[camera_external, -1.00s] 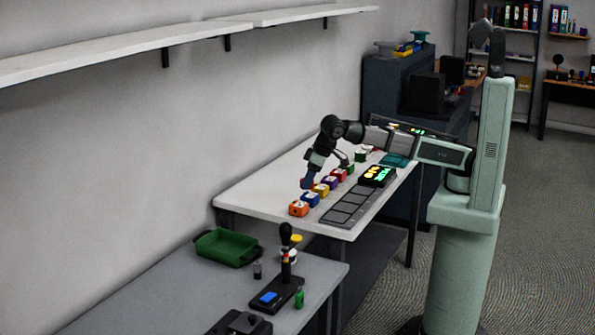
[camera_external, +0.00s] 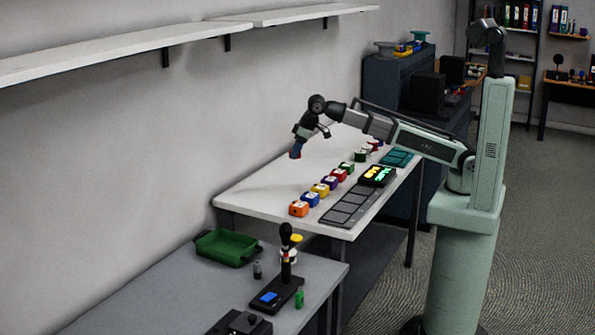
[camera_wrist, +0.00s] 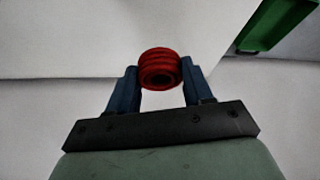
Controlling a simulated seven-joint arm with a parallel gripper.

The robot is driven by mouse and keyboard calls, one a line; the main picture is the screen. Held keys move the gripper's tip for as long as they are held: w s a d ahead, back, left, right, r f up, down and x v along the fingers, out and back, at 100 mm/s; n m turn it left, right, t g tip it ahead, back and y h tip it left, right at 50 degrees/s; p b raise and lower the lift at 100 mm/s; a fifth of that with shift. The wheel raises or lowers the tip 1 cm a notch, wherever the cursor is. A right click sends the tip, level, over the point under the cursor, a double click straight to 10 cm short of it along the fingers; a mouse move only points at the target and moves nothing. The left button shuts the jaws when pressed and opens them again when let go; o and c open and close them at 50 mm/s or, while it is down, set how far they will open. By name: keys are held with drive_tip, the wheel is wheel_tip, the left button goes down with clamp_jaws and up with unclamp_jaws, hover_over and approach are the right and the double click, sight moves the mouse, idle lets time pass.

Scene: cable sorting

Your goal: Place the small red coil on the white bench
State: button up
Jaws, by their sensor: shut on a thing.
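The small red coil (camera_wrist: 160,68) is between the blue fingers of my gripper (camera_wrist: 158,85) in the wrist view. My gripper is shut on it. In the external view my gripper (camera_external: 295,153) hangs tilted above the white bench (camera_external: 255,190), on the wall side of a row of small coloured items. The coil is too small to make out clearly there. The gripper appears raised clear of the bench top.
Several coloured blocks, with an orange one (camera_external: 298,209) nearest, run along the white bench beside a grey tray strip (camera_external: 345,212) and a lit display (camera_external: 377,175). The bench's wall side is clear. A green tray (camera_external: 225,247) sits on the grey bench (camera_external: 160,290).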

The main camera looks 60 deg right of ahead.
drive_tip(key=w+d, duration=0.2)
drive_tip(key=d, duration=0.5)
drive_tip(key=w+d, duration=0.3)
drive_tip(key=d, duration=0.4)
hover_over(310, 168)
drive_tip(key=s, duration=0.1)
drive_tip(key=shift+s+d+f, duration=0.1)
drive_tip(key=shift+d+f, duration=0.05)
drive_tip(key=shift+f, duration=3.55)
drive_tip(key=shift+d+f, duration=0.1)
drive_tip(key=shift+f, duration=3.55)
drive_tip(key=o, duration=1.2)
drive_tip(key=shift+f, duration=0.1)
drive_tip(key=shift+c, duration=0.2)
drive_tip(key=v, duration=1.2)
